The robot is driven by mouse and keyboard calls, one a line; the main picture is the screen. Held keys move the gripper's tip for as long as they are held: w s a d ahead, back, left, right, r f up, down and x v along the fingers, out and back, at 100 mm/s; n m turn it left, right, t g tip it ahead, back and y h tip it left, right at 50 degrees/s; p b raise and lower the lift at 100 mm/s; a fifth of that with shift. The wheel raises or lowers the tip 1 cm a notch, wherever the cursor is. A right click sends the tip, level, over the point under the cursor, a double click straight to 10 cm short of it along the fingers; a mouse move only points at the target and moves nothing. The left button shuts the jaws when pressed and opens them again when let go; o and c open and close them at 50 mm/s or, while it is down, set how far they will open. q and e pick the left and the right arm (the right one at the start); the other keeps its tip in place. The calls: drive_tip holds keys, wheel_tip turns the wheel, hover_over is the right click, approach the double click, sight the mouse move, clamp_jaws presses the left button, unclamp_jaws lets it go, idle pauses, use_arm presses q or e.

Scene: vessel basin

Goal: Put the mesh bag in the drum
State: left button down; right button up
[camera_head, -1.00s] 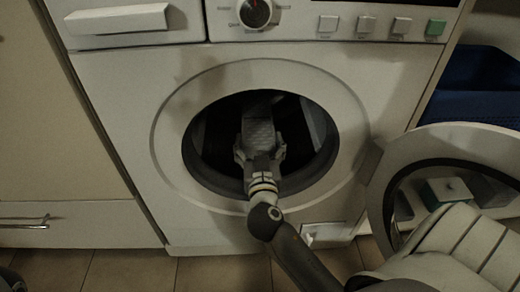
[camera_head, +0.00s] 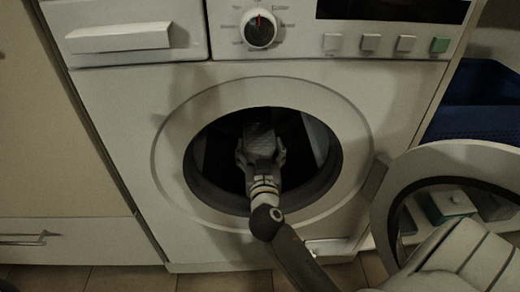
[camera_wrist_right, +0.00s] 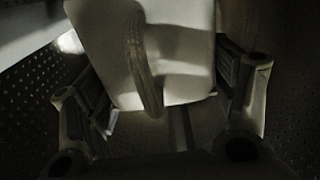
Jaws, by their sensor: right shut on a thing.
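The mesh bag (camera_head: 259,133) is a grey, faintly textured block inside the dark drum. In the right wrist view it is a pale slab (camera_wrist_right: 185,65) with a looped cord hanging over its face. My right gripper (camera_head: 260,151) is inside the round opening and shut on the bag, its fingers on either side. The fingers also flank the bag in the right wrist view (camera_wrist_right: 170,95). The drum (camera_head: 316,140) is dark inside, and its perforated wall (camera_wrist_right: 35,110) shows in the right wrist view. I cannot tell whether the bag touches the drum. My left gripper is out of view.
The washing machine (camera_head: 120,115) has its round door (camera_head: 385,205) swung open to the right. My right forearm passes through the lower part of the opening, close to the rim (camera_head: 335,190). A blue basket (camera_head: 475,105) stands at the right. A cabinet (camera_head: 60,130) is at the left.

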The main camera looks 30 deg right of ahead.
drive_tip(key=o, duration=1.2)
drive_tip(key=shift+s+a, duration=0.1)
drive_tip(key=shift+s, duration=0.05)
drive_tip(key=shift+s+a+f, duration=0.1)
drive_tip(key=shift+s+a, duration=0.1)
drive_tip(key=shift+s, duration=0.1)
drive_tip(key=v, duration=1.1)
